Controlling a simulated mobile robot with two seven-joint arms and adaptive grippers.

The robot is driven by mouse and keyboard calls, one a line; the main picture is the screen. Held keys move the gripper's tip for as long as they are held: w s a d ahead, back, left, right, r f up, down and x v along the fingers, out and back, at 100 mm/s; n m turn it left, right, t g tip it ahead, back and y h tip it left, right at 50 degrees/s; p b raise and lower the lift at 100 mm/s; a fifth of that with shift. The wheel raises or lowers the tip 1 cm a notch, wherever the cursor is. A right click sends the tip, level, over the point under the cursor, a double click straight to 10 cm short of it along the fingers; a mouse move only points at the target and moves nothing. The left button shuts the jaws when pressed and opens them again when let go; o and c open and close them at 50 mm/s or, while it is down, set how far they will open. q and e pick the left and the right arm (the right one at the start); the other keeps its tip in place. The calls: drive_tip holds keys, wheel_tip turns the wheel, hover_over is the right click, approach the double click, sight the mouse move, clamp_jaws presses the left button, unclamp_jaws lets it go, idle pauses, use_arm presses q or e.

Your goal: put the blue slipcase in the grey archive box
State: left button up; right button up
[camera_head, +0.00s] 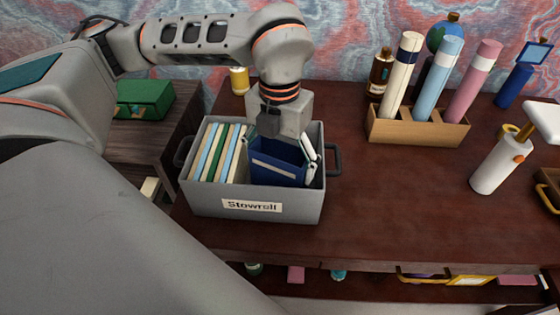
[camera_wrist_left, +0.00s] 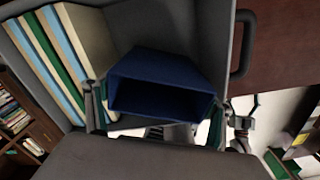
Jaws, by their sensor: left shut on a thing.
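The blue slipcase (camera_head: 277,163) is in the right part of the grey archive box (camera_head: 252,208), beside a row of thin books. My left gripper (camera_head: 305,147) points down over the box and is shut on the slipcase. In the left wrist view, the slipcase (camera_wrist_left: 162,82) shows its dark open side between the two fingers (camera_wrist_left: 158,115), with the grey box (camera_wrist_left: 165,22) around it. The slipcase's lower part is hidden in the head view, so I cannot tell whether it touches the box floor. My right gripper is not in view.
Several upright books (camera_head: 217,152) fill the box's left part. A wooden holder (camera_head: 418,128) with coloured tubes stands at the back right. A white bottle (camera_head: 497,165) stands at the right. The desk (camera_head: 400,205) right of the box is clear.

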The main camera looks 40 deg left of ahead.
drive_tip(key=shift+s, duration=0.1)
use_arm(q)
drive_tip(key=shift+f, duration=0.15)
drive_tip(key=o, duration=1.1)
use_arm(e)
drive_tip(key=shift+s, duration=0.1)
use_arm(q)
wheel_tip(320, 180, up, 12)
drive_tip(key=shift+r+p, duration=0.25)
drive_tip(key=shift+p, duration=0.55)
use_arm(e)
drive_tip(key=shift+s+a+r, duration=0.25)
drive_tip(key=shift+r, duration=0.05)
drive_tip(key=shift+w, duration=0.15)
